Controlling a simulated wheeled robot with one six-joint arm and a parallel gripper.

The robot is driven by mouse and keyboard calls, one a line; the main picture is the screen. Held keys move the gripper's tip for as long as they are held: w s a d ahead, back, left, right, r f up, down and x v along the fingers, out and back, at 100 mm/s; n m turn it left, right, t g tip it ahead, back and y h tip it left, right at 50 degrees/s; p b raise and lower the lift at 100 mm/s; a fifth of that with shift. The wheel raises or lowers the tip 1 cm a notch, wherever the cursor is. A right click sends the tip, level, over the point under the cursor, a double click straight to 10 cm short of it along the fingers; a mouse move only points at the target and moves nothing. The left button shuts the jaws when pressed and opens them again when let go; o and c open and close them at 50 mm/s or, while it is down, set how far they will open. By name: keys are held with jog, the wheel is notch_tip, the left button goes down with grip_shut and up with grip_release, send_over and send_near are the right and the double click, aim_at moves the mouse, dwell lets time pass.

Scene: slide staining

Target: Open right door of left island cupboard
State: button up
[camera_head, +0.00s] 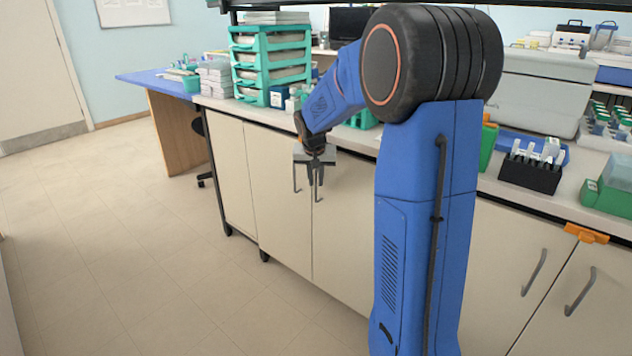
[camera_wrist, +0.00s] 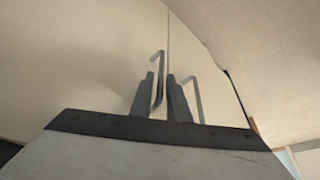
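The left island cupboard has two pale cream doors side by side under the counter, the left door (camera_head: 277,200) and the right door (camera_head: 342,235). Both look closed, with a thin seam between them. Each has a grey bar handle: the left door's handle (camera_head: 295,178) and the right door's handle (camera_head: 317,192). My gripper (camera_head: 316,180) is at the right handle. In the wrist view, which looks upside down, the right handle (camera_wrist: 159,62) runs between my two close-set fingers (camera_wrist: 161,85). The left handle (camera_wrist: 197,97) stands just outside them. Whether the fingers press on the bar is unclear.
The counter above carries a green tray rack (camera_head: 270,60), a grey box (camera_head: 545,90) and a black tube rack (camera_head: 530,172). Another cupboard with handles (camera_head: 534,272) is at the right. The tiled floor (camera_head: 130,250) in front and to the left is clear.

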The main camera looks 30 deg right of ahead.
jog(key=shift+w+d+f, duration=0.1)
jog(key=shift+f, duration=0.3)
grip_shut()
dwell(1.3)
